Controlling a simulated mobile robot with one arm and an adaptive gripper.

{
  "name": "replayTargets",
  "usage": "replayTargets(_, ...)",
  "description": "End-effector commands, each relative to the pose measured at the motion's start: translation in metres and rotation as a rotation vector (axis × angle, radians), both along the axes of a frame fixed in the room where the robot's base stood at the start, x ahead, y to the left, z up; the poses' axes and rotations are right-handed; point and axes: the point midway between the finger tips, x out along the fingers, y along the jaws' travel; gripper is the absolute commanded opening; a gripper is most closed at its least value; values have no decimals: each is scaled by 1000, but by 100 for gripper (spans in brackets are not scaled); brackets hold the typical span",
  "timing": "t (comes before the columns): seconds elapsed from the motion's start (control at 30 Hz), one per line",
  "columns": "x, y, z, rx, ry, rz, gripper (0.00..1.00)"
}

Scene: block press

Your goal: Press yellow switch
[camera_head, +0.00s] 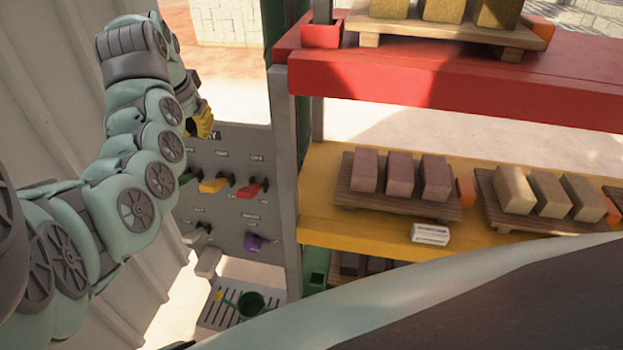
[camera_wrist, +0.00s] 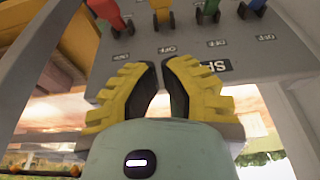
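The yellow switch (camera_head: 213,184) is a lever sticking out of the grey panel (camera_head: 228,160), between a green lever (camera_head: 187,178) and a red lever (camera_head: 250,189). In the wrist view the yellow switch (camera_wrist: 160,8) is at the top edge, partly cut off, beyond my fingertips and apart from them. My gripper (camera_wrist: 161,64) has yellow ribbed fingers with dark pads; the tips come nearly together with nothing seen between them. In the head view my gripper (camera_head: 201,122) is at the panel's upper edge, above the yellow switch, partly hidden by my arm.
A purple lever (camera_head: 253,243) and a dark lever (camera_head: 198,229) sit lower on the panel. A red shelf (camera_head: 450,85) and a yellow shelf (camera_head: 330,225) with blocks on pallets stand to the right. A green watering can (camera_head: 251,305) is below the panel. A corrugated wall is at left.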

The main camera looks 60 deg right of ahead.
Motion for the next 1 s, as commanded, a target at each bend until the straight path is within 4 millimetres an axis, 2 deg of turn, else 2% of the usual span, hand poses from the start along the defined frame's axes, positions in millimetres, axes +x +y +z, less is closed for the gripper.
replayTargets(0.37, 0, -3, -7, -2, -2, -3, 0)
replayTargets(0.63, 2, -9, -29, -2, -4, -2, 0)
replayTargets(0.8, 5, -14, -50, -1, -5, -3, 0)
replayTargets(0.9, 6, -17, -54, 1, 0, -2, 0)
replayTargets(1.0, 6, -21, -71, 3, 4, -3, 0)
